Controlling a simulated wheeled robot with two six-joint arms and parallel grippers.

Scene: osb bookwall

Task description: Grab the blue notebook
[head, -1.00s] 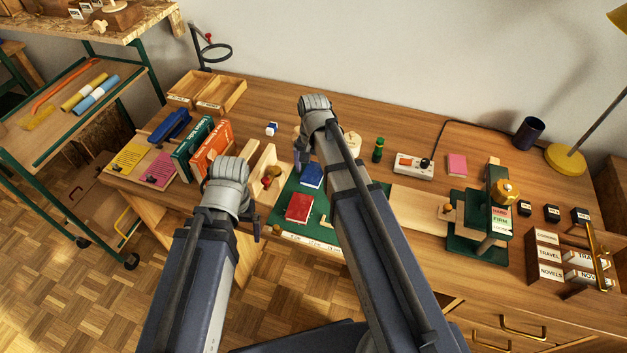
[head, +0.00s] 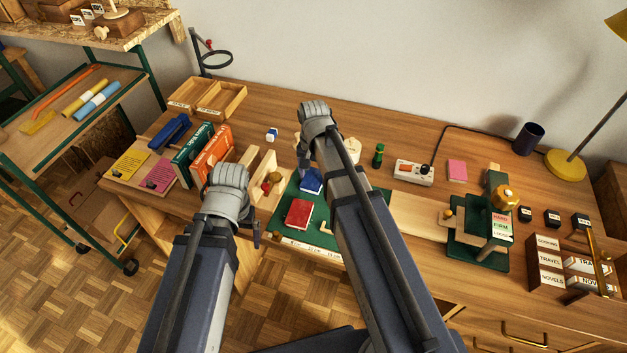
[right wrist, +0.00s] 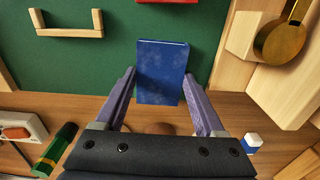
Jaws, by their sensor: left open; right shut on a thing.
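The blue notebook (head: 311,181) lies at the green mat (head: 275,222), partly hidden by my right arm in the head view. In the right wrist view the blue notebook (right wrist: 162,72) stands between the two fingers of my right gripper (right wrist: 160,80), which is shut on it. Whether it is lifted clear of the mat I cannot tell. In the head view my right gripper (head: 304,165) is mostly behind its own wrist. My left gripper (head: 254,236) is open and empty at the table's front edge, left of the mat.
A red notebook (head: 298,213) lies on the mat just in front of the blue one. A wooden stand (head: 262,170) with a brass knob is left of it. Upright books (head: 213,150) stand further left; a green bottle (head: 378,155) and a switch box (head: 413,172) are right.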

